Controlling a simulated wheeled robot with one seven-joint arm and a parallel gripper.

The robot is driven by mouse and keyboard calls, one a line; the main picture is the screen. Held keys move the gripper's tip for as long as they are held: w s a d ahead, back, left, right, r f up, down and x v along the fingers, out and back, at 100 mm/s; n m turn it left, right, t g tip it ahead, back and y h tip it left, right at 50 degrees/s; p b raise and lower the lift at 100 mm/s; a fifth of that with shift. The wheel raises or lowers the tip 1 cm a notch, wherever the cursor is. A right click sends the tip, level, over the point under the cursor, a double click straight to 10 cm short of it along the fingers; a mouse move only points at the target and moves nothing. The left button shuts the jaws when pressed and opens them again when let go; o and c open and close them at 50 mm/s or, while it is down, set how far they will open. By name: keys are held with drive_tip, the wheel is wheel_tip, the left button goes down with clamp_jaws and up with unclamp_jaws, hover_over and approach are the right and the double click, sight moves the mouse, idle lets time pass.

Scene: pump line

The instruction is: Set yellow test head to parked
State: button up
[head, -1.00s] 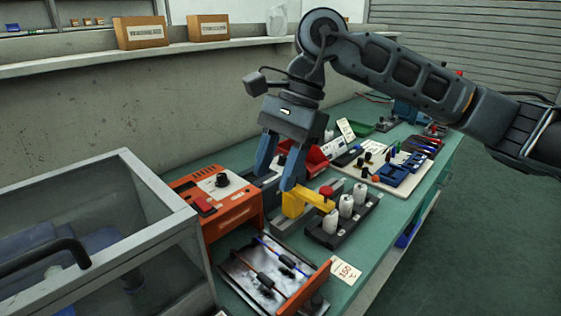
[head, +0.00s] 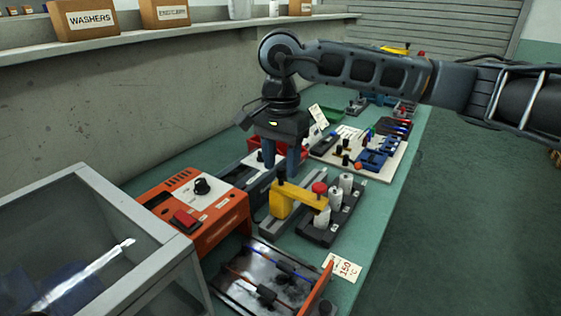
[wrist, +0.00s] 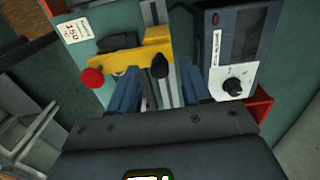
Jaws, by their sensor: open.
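The yellow test head (head: 284,199) sits on a grey rail on the green bench, with a red knob at its right end and a black knob (head: 281,176) on top near its left end. Its arm reaches toward the white bottles (head: 345,183) in a dark rack. In the wrist view the yellow head (wrist: 130,57) lies just beyond my fingers, its black knob (wrist: 160,66) between them in the picture. My gripper (head: 280,178) is open, pointing down at the black knob. Whether the fingers touch the knob I cannot tell.
An orange unit (head: 201,207) with an open drawer (head: 262,281) stands to the left and front. A clear-sided enclosure (head: 95,250) is at the lower left. A tool board (head: 360,150) lies behind. A grey meter box (wrist: 237,50) is beside my gripper in the wrist view.

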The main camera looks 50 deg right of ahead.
drive_tip(key=shift+f, duration=0.35)
drive_tip(key=shift+c, duration=0.4)
clamp_jaws()
